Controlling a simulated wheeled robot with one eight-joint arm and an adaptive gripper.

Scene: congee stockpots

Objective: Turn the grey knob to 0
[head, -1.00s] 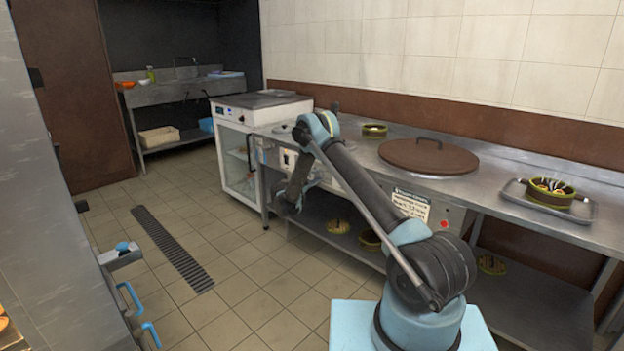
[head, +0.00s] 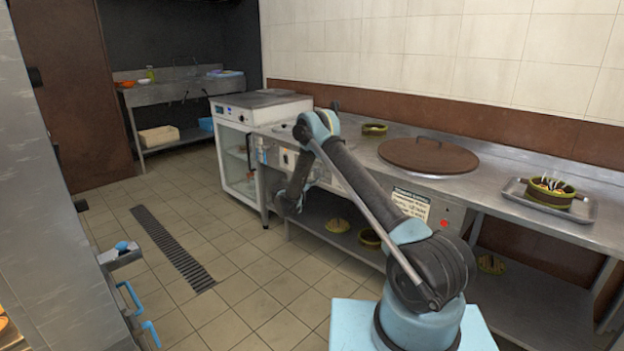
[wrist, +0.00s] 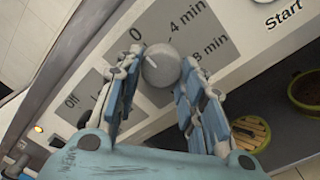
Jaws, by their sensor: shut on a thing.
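The grey knob (wrist: 162,72) is round and sits on the appliance's light front panel in the wrist view. A short white mark on its left part points up and left, roughly toward the printed 0 (wrist: 136,34). "4 min" (wrist: 187,19) and "8 min" (wrist: 211,49) are printed to the right of the 0. My gripper (wrist: 161,63) is shut on the knob, with one finger on each side. In the head view my gripper (head: 287,204) is low at the counter front, and the knob cannot be made out there.
"Off" (wrist: 72,101) is printed on another dark square at the left of the panel. A brown round lid (head: 429,155) covers a pot in the steel counter. A tray (head: 588,213) with a bowl stands at the right. The tiled floor (head: 240,262) is clear.

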